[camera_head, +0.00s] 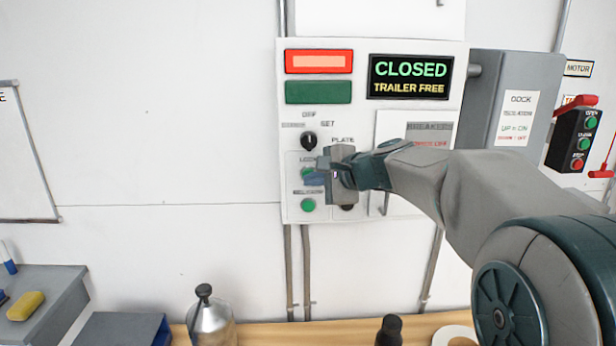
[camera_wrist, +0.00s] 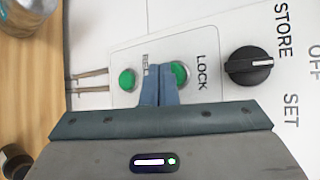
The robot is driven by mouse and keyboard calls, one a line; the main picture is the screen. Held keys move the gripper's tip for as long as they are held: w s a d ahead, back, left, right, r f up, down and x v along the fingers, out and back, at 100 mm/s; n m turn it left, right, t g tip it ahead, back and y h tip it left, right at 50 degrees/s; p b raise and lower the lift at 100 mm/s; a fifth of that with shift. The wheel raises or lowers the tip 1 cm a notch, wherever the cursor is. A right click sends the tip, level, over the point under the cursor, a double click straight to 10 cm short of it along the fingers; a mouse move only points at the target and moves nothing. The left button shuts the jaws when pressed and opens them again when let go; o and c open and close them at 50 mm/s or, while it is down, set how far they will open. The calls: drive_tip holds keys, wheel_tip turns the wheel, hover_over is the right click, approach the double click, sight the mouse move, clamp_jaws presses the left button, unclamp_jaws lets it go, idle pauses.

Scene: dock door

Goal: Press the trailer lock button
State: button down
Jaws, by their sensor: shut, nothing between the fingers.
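A white control panel (camera_head: 465,60) hangs on the wall, with a display (camera_head: 411,77) reading "CLOSED" and "TRAILER FREE". The green lock button (camera_head: 306,173) sits under the "LOCK" label, partly hidden by my gripper; it also shows in the wrist view (camera_wrist: 181,72). The green release button (camera_head: 308,205) is below it and shows in the wrist view (camera_wrist: 127,79). My gripper (camera_head: 314,179) is shut and empty in front of the panel. In the wrist view its fingertips (camera_wrist: 160,68) overlap the lock button's edge, on the release-button side. I cannot tell whether they touch.
A black selector knob (camera_head: 309,140) is just above the lock button. A red lamp (camera_head: 318,62) looks lit above a dark green one (camera_head: 318,92). A grey box (camera_head: 480,120) stands out at the right. A metal bottle (camera_head: 211,320) is on the wooden bench below.

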drive_tip(key=shift+w, duration=0.35)
idle(0.7)
idle(0.4)
drive_tip(key=shift+s+b, duration=0.45)
drive_tip(key=shift+s, duration=0.35)
drive_tip(key=shift+s, duration=0.1)
drive_tip(key=s+b, duration=0.1)
drive_tip(key=s, duration=0.3)
drive_tip(key=shift+s+b, duration=0.4)
